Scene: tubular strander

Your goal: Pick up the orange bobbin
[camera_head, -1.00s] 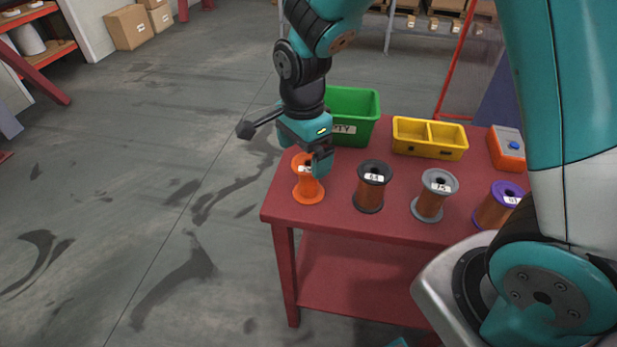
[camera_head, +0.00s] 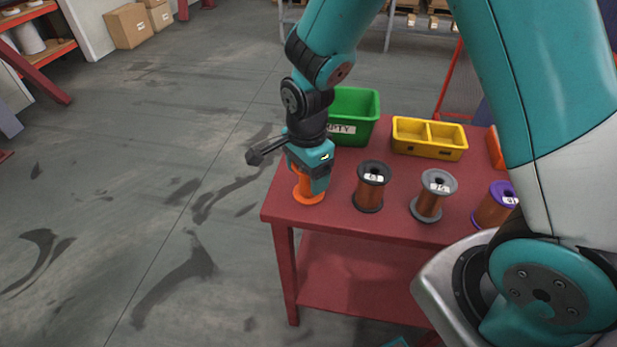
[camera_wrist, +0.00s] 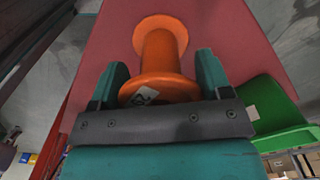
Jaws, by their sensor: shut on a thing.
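The orange bobbin (camera_head: 308,194) stands at the left front corner of the red table (camera_head: 290,210). My gripper (camera_head: 309,178) is lowered over it from above and hides its upper part in the head view. In the wrist view the bobbin (camera_wrist: 158,55) sits between the two teal fingers of my gripper (camera_wrist: 160,85), its labelled near flange close to the palm. My gripper is shut on the bobbin. Its lower flange appears to rest on the table top.
To the right stand a black-flanged bobbin (camera_head: 370,187), a grey-flanged bobbin (camera_head: 433,196) and a purple-flanged bobbin (camera_head: 494,207). Behind are a green bin (camera_head: 357,107) and a yellow two-part tray (camera_head: 429,138). The floor left of the table is open.

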